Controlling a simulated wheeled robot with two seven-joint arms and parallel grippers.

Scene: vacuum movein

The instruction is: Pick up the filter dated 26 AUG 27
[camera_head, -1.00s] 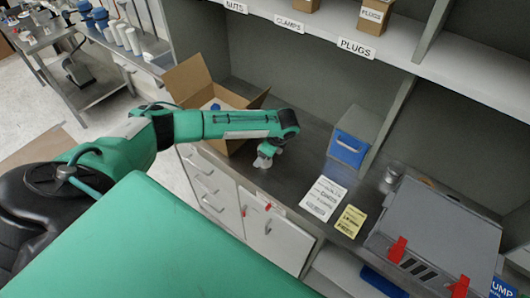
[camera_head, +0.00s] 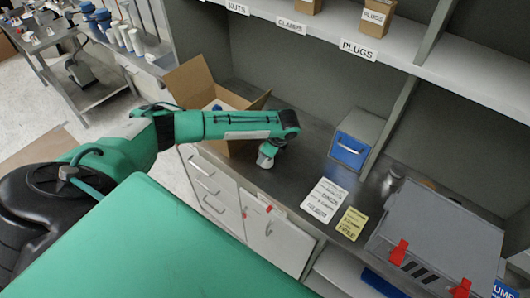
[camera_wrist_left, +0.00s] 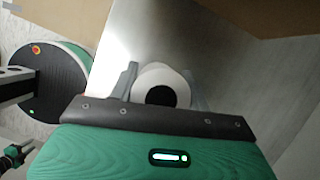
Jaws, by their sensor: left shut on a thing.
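My left gripper (camera_wrist_left: 160,92) is shut on a white round filter (camera_wrist_left: 147,78) with a dark hole in its end, seen in the left wrist view between the two grey fingers. In the head view the filter (camera_head: 265,160) shows as a small pale piece below my left wrist, over the metal counter near its front edge. I cannot read any date on it. An open cardboard box (camera_head: 190,82) stands just behind and left of the gripper. Something white and blue inside the box is partly hidden by my arm.
A blue-fronted grey bin (camera_head: 350,147) stands at the back of the counter. A white sheet (camera_head: 325,199) and a yellow sheet (camera_head: 352,223) lie to the right. A grey case with red latches (camera_head: 440,235) fills the right end. Labelled shelves hang above.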

